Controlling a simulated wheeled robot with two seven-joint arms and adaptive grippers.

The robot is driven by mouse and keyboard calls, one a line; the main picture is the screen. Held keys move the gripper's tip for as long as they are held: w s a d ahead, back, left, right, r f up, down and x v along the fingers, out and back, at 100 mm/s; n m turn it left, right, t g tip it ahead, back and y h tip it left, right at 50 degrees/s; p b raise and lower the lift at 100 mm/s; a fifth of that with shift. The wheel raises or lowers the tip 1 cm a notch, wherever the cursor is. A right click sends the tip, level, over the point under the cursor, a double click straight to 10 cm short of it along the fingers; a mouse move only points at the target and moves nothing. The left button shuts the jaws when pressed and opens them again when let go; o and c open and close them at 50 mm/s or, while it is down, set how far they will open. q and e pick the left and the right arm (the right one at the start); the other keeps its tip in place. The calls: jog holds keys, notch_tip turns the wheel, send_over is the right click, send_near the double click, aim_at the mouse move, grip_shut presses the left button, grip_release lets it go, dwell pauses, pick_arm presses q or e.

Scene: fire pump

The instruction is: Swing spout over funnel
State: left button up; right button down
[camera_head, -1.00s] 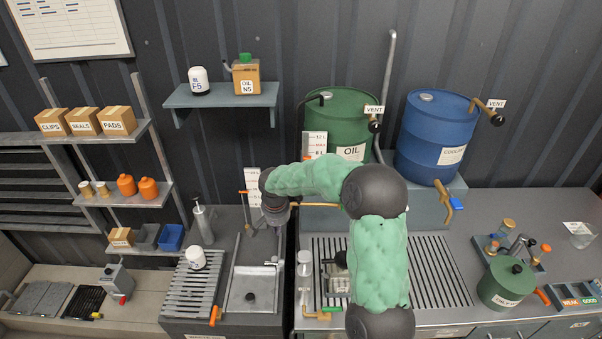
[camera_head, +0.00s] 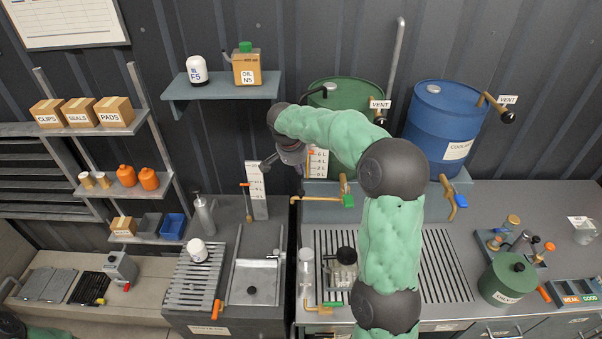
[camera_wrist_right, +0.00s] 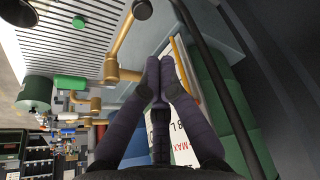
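The brass spout (camera_head: 318,199) runs level to the left below the green oil drum (camera_head: 333,94), with a green block (camera_head: 349,201) at its right end. It also appears as a brass pipe in the wrist view (camera_wrist_right: 121,45). My right gripper (camera_head: 299,168) is above and behind the spout, close to the drum's level gauge (camera_head: 318,162). In the wrist view its fingertips (camera_wrist_right: 158,68) meet with nothing seen between them, apart from the spout. A clear upright vessel (camera_head: 305,260) stands in front of the spout; I cannot tell whether it is the funnel. My left gripper is out of view.
A blue coolant drum (camera_head: 437,125) stands to the right. A black-topped device (camera_head: 345,262) sits on the slatted drain bench (camera_head: 447,265). A white scale board (camera_head: 257,188) and a sink (camera_head: 257,270) are at the left. My right arm covers part of the bench.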

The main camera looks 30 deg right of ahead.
send_over(316, 198)
jog(key=w+a, duration=0.2)
jog(key=w, duration=0.3)
notch_tip(316, 198, down, 8)
jog(key=shift+f, duration=0.25)
jog(key=shift+s+a, duration=0.1)
jog(key=shift+s, duration=0.05)
jog(key=shift+s+a+n+b, duration=0.3)
jog(key=shift+s+n, duration=0.05)
jog(key=shift+n, duration=0.05)
